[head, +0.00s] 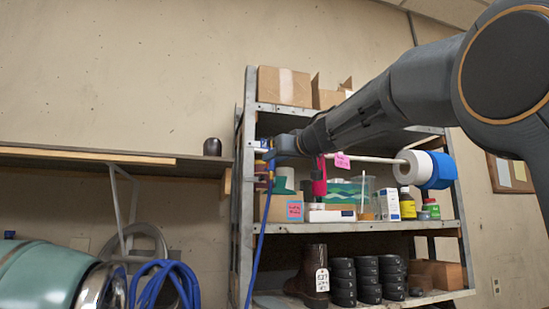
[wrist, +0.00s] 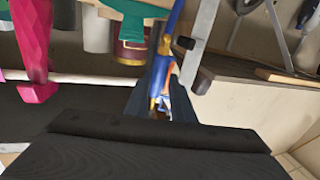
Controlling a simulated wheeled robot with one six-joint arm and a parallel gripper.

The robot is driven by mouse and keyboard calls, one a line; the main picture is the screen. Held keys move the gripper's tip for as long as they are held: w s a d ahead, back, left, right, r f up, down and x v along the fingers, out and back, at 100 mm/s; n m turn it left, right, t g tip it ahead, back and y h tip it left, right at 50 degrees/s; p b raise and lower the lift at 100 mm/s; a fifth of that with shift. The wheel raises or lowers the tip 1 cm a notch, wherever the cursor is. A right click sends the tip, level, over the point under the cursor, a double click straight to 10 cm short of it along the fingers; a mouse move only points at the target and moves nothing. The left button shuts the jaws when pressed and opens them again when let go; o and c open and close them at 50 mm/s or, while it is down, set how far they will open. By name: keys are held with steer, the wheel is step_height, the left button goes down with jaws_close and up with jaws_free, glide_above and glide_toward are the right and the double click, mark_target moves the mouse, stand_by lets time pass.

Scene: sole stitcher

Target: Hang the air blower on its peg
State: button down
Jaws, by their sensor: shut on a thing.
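The air blower (wrist: 160,85) is blue with a brass-coloured part, and shows between the two fingers in the wrist view. My gripper (wrist: 160,105) is shut on it. In the head view my gripper (head: 272,155) is at the left post of the metal shelf, with the blower mostly hidden by it and small. A blue hose (head: 256,245) hangs down from there. In the wrist view a short dark-ended stub (wrist: 186,43) sticks out beside the grey post (wrist: 203,38), close to the blower. I cannot tell whether this is the peg or whether the blower touches it.
The metal shelf (head: 345,228) holds bottles, boxes and a boot (head: 312,270). A rod with a white roll (head: 412,167) crosses it, and a pink thing (head: 319,178) hangs near my gripper. A wooden wall shelf (head: 110,156) is at left, above a coiled blue hose (head: 165,285).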

steer(key=c, duration=1.4)
jaws_free()
steer(key=shift+c, duration=0.2)
steer(key=b+v, duration=0.1)
steer(key=v, duration=0.7)
